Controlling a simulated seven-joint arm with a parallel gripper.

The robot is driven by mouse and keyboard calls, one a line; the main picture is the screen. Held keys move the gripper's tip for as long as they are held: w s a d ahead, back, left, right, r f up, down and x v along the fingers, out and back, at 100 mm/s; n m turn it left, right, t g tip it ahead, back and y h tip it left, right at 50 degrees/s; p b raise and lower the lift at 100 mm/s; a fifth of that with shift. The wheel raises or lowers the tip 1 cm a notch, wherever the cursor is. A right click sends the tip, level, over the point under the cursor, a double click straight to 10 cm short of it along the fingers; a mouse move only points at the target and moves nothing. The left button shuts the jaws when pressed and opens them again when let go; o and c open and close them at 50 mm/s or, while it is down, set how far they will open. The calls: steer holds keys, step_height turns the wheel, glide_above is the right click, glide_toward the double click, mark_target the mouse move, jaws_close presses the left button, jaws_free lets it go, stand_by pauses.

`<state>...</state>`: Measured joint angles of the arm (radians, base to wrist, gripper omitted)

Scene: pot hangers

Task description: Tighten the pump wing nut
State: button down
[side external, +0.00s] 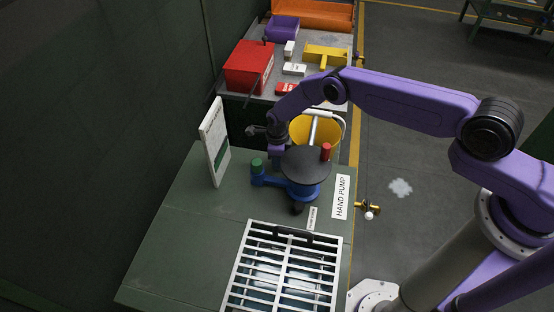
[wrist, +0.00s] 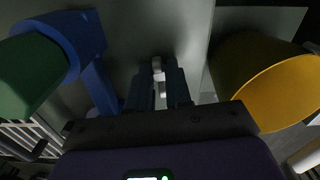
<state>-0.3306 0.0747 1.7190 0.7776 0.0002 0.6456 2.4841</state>
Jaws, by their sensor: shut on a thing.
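The hand pump (side external: 302,189) stands on the green bench, with a blue body, a dark round top, a green-capped side port (side external: 257,163) and a red knob (side external: 326,151). My gripper (side external: 277,164) points down just behind the pump; its fingertips are mostly hidden there. In the wrist view the two dark fingers of my gripper (wrist: 159,92) are close together on a small pale metal piece, the wing nut (wrist: 158,68). Its lower part and thread are hidden. The pump's blue body and green cap (wrist: 32,70) show left of the fingers.
A white upright board (side external: 214,140) stands at left. A slatted grate (side external: 265,285) lies in front. A red box (side external: 249,67) sits farther back.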

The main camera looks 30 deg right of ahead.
steer(key=c, duration=1)
jaws_free()
steer(key=shift+c, duration=0.2)
steer(key=shift+r, duration=0.1)
step_height(320, 180, up, 17)
steer(key=shift+r, duration=0.1)
